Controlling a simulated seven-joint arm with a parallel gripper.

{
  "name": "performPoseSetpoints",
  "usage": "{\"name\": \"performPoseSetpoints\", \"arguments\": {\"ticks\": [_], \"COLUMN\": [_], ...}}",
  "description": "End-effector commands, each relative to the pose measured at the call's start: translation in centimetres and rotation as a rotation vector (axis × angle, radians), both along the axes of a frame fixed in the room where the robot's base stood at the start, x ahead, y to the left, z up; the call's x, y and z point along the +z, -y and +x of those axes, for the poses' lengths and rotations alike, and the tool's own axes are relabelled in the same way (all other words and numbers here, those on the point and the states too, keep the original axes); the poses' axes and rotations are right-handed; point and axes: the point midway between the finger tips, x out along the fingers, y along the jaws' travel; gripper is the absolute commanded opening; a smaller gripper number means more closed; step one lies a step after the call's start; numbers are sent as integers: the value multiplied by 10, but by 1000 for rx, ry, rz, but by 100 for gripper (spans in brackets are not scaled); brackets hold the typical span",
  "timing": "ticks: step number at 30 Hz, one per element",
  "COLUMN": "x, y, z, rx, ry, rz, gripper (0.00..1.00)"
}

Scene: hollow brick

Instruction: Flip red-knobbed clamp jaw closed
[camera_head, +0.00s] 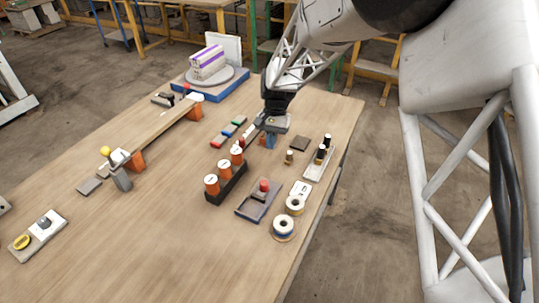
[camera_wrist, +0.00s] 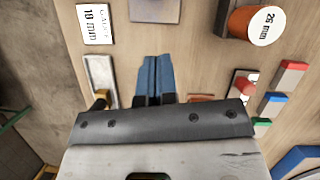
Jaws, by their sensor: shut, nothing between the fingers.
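A dark clamp with a small red knob (camera_head: 186,88) sits at the far end of a wooden plank (camera_head: 165,122), small in the head view; I cannot tell its jaw position. A second clamp with a yellow ball knob (camera_head: 105,151) stands at the plank's near end. My gripper (camera_head: 270,142) is over the table's right side, well to the right of the red-knobbed clamp. Its blue fingers (camera_wrist: 155,75) are together and empty in the wrist view, where neither clamp shows.
Coloured blocks (camera_head: 228,131) lie between gripper and plank. A blue-based turntable (camera_head: 212,88) is at the back. A red-topped piece (camera_head: 264,185) sits in a tray nearer. The front table middle is clear.

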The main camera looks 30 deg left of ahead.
Motion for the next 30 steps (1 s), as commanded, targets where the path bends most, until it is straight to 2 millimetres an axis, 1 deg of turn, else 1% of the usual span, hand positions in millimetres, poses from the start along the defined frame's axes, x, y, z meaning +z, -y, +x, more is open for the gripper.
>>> {"name": "performPoseSetpoints", "arguments": {"ticks": [1, 3, 9, 20, 27, 30], "x": [6, 13, 22, 23, 22, 22], "y": [-1, -1, -2, -2, -4, -4], "z": [3, 5, 8, 9, 21, 21], "rx": [0, 0, 0, 0, -1, 0], "ry": [1, 2, 0, 0, 0, 0], "rz": [1, 1, 0, 0, 0, 0], "gripper": [0, 0, 0, 0, 0, 0]}}
